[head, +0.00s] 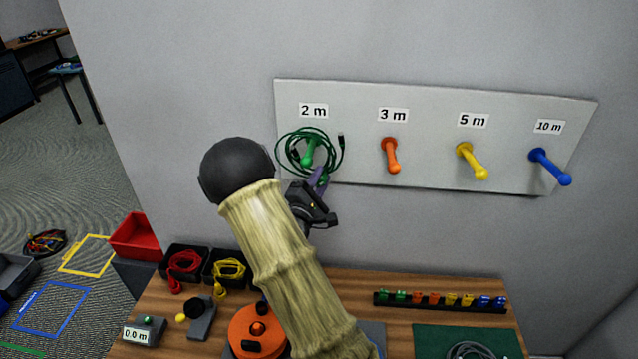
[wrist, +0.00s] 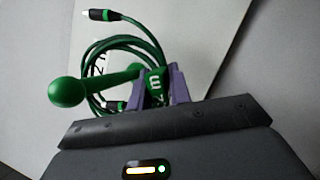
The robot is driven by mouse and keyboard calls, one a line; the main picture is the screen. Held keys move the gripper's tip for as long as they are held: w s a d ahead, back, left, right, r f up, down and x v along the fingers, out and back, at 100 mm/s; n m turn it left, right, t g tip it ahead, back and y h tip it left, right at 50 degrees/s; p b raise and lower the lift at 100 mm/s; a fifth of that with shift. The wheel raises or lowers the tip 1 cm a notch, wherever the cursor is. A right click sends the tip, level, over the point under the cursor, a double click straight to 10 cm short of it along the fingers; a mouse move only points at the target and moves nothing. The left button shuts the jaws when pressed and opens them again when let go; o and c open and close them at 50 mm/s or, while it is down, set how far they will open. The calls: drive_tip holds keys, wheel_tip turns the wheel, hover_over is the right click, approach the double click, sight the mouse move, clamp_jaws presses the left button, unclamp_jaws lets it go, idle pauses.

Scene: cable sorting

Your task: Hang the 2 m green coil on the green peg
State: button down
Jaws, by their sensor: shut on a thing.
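The green cable coil (head: 293,140) is at the green peg (head: 309,154) under the "2 m" label on the wall board. In the wrist view the coil (wrist: 95,58) is a loop with two plug ends, and the green peg (wrist: 67,92) appears to pass through it, its ball end towards the camera. My gripper (head: 321,183) is just below the peg. In the wrist view my gripper (wrist: 160,88) has its purple fingers shut on a green tag (wrist: 154,84) marked with a white character, at the coil's near edge. Whether the coil's weight rests on the peg cannot be told.
The board (head: 430,100) also bears an orange peg (head: 391,155), a yellow peg (head: 472,161) and a blue peg (head: 549,166), all empty. Below, the wooden table (head: 420,268) holds black bins of red and yellow cables, an orange reel (head: 250,325) and a clip rack (head: 440,301).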

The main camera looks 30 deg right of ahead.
drive_tip(key=shift+w+d+f, duration=0.15)
drive_tip(key=shift+w+d, duration=0.3)
drive_tip(key=shift+w, duration=0.15)
drive_tip(key=shift+w+d+f, duration=0.1)
drive_tip(key=shift+w+d, duration=0.3)
drive_tip(key=shift+w, duration=0.2)
drive_tip(key=shift+w+d+f+b, duration=0.1)
drive_tip(key=shift+w+f+b, duration=0.05)
drive_tip(key=shift+f+b, duration=0.35)
drive_tip(key=shift+w+d+f+b, duration=0.1)
drive_tip(key=shift+w+f+b, duration=0.05)
drive_tip(key=shift+f+b, duration=0.3)
drive_tip(key=shift+f, duration=0.1)
drive_tip(key=c, duration=1.2)
unclamp_jaws()
drive_tip(key=b+v, duration=0.5)
drive_tip(key=v, duration=1.2)
drive_tip(key=shift+s+a+b, duration=0.2)
drive_tip(key=shift+b, duration=0.1)
